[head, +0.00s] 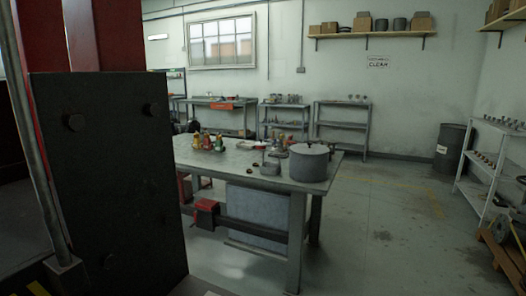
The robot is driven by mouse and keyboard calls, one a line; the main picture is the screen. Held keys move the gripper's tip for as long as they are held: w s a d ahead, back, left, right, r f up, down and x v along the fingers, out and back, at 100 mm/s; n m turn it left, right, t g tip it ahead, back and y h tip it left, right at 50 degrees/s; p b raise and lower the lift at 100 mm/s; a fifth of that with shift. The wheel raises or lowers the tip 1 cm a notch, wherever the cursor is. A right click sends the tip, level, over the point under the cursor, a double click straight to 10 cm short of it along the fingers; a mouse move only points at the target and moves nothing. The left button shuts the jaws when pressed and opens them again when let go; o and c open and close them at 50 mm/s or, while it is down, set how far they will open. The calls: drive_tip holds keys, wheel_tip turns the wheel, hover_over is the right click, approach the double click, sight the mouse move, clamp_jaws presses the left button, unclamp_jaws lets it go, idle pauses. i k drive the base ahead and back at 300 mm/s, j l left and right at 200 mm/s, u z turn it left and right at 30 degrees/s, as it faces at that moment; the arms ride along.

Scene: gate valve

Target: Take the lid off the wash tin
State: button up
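The wash tin (307,166) is most likely the round grey tin standing upright at the right end of the workbench (255,176). A lid (309,149) with a small knob seems to sit on top of it. The tin is some way off across the floor and small in view. My gripper is not in view.
A dark bolted plate on a red column (110,190) fills the left side close to me. Small coloured bottles (205,141) and metal parts (272,163) share the bench. A red vise (207,213) hangs at its front. Floor (390,245) to the bench's right is clear.

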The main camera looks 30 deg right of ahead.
sight(309, 149)
drive_tip(key=i+l+u, duration=0.45)
drive_tip(key=l, duration=0.15)
drive_tip(key=i+l+u, duration=0.25)
drive_tip(key=l+u, duration=0.25)
drive_tip(key=l, duration=0.2)
